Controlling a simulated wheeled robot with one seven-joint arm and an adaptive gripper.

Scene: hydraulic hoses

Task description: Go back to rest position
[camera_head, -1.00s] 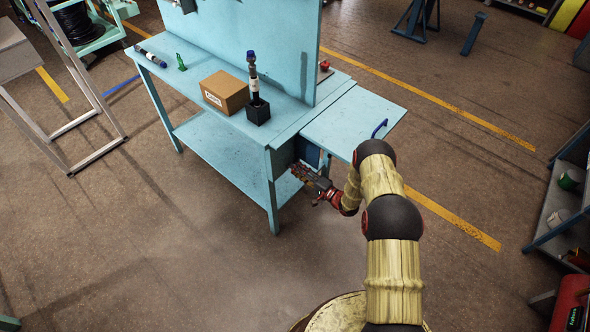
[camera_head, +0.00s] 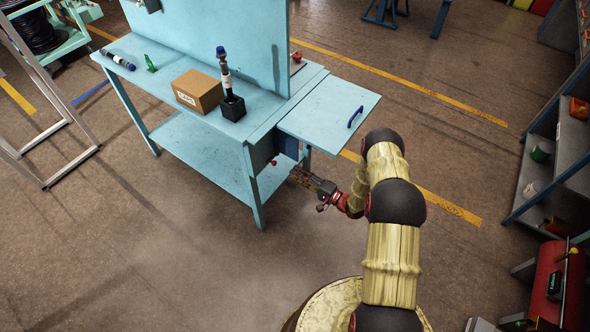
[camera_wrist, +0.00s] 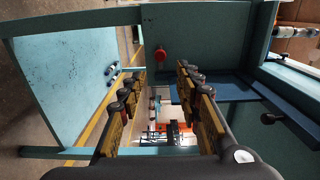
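My gripper (camera_head: 308,181) is low beside the right end of the light-blue workbench (camera_head: 205,163), below the side panel with a blue handle (camera_head: 355,117). In the wrist view my gripper (camera_wrist: 162,75) is open, its two fingers wide apart with nothing between them. A red round knob (camera_wrist: 160,55) on a dark panel shows beyond the fingertips. My arm reaches out from the lower right of the head view with bent joints.
On the bench stand a cardboard box (camera_head: 197,91), a hose fitting upright in a black holder (camera_head: 232,108), and a green piece (camera_head: 151,64). A shelf (camera_head: 556,150) and a red machine (camera_head: 560,278) stand at right. The floor in front of the bench is clear.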

